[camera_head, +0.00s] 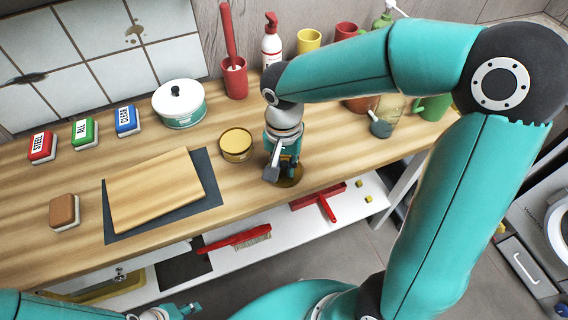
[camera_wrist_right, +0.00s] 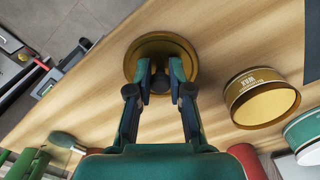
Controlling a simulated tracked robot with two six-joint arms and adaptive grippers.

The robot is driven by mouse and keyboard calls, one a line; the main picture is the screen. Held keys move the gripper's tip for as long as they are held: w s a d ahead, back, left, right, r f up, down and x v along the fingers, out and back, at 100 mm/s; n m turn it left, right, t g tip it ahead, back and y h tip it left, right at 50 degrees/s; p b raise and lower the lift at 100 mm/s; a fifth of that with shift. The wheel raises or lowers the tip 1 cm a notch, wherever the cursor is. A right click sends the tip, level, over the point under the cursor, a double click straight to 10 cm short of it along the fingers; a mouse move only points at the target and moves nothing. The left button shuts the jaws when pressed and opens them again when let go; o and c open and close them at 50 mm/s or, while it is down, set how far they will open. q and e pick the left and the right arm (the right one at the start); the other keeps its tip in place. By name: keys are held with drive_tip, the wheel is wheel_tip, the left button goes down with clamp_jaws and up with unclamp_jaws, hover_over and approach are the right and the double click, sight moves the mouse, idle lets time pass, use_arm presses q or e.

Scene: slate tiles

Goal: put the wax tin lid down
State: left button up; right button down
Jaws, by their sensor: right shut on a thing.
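The wax tin lid (camera_head: 292,181) is a round, brownish-gold disc near the counter's front edge, partly hidden by my right gripper (camera_head: 281,170). In the right wrist view the lid (camera_wrist_right: 160,45) lies flat beyond the fingertips. The right gripper (camera_wrist_right: 160,80) is shut on its middle knob. The lid is at or just above the wooden counter; I cannot tell if it touches. The open wax tin (camera_head: 236,145), yellowish inside, stands left of the lid; its label shows in the wrist view (camera_wrist_right: 262,97). My left gripper (camera_head: 180,311) shows only partly at the bottom edge, its fingers unclear.
A wooden board (camera_head: 155,190) on a dark slate mat (camera_head: 213,190) lies left of the tin. A white-lidded pot (camera_head: 180,105) stands behind. A brown sponge block (camera_head: 64,211) sits front left. Cups and bottles stand at the back right. The counter's front edge is close to the lid.

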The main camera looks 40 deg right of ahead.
sight(284, 166)
drive_tip(key=shift+f, duration=0.15)
drive_tip(key=c, duration=1.1)
unclamp_jaws()
drive_tip(key=shift+r, duration=0.2)
drive_tip(key=shift+r, duration=0.15)
wheel_tip(284, 166, up, 12)
drive_tip(key=shift+f+p, duration=0.15)
drive_tip(key=shift+p, duration=0.7)
